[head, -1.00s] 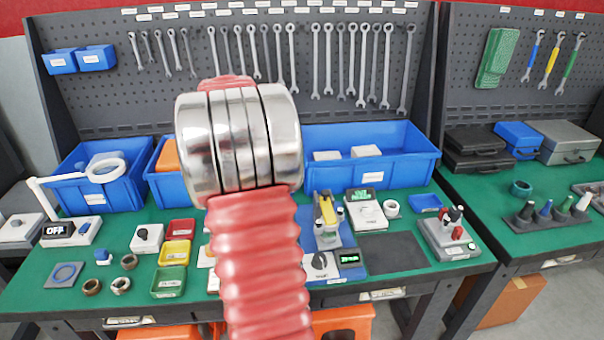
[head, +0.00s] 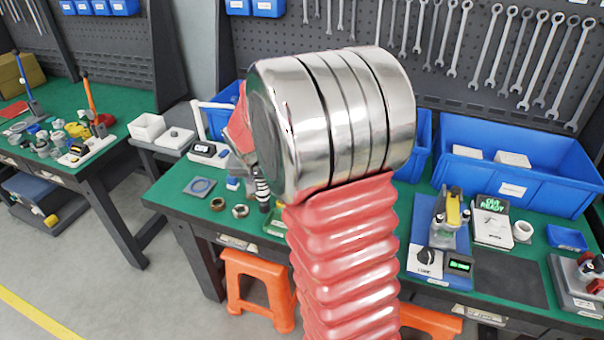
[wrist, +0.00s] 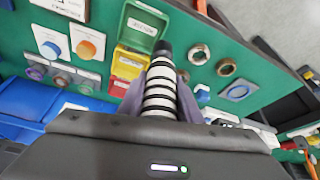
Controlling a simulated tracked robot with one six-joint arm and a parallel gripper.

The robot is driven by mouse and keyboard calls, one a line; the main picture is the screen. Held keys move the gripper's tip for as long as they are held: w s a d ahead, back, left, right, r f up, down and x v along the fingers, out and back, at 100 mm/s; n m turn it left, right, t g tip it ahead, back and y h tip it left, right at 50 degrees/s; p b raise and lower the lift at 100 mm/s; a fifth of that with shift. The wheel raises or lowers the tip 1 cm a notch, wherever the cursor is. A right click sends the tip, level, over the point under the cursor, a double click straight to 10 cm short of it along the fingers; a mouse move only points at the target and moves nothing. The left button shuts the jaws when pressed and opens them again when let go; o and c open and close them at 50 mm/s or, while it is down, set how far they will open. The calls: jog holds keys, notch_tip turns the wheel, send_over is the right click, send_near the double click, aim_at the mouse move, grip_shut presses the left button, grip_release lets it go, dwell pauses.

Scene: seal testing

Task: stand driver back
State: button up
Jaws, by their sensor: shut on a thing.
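My gripper (head: 251,158) shows partly behind my arm in the head view, above the left part of the near green bench. It is shut on a driver with a black-and-white banded body (head: 262,188), which points downward with a dark lower end. In the wrist view the driver (wrist: 160,88) lies between the two grey fingers, its dark end toward the bench. The driver's end seems to be above the bench near the green bin (wrist: 139,27); the exact gap cannot be told. No stand for it can be made out for certain.
Two metal rings (head: 240,211) and a blue ring on a grey pad (head: 199,186) lie nearby. An OFF switch box (head: 208,152) stands behind. A blue bin (head: 520,185) is at right.

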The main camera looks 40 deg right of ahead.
jog(key=w+a+f+n+y, duration=0.1)
jog(key=a+n, duration=0.3)
jog(key=a, duration=0.6)
jog(key=w+a+f+n+t+y, duration=0.1)
jog(key=a+n, duration=0.3)
jog(key=a, duration=0.6)
jog(key=shift+f+n+y, duration=0.4)
jog(key=shift+f+y, duration=0.2)
jog(key=shift+w, duration=0.1)
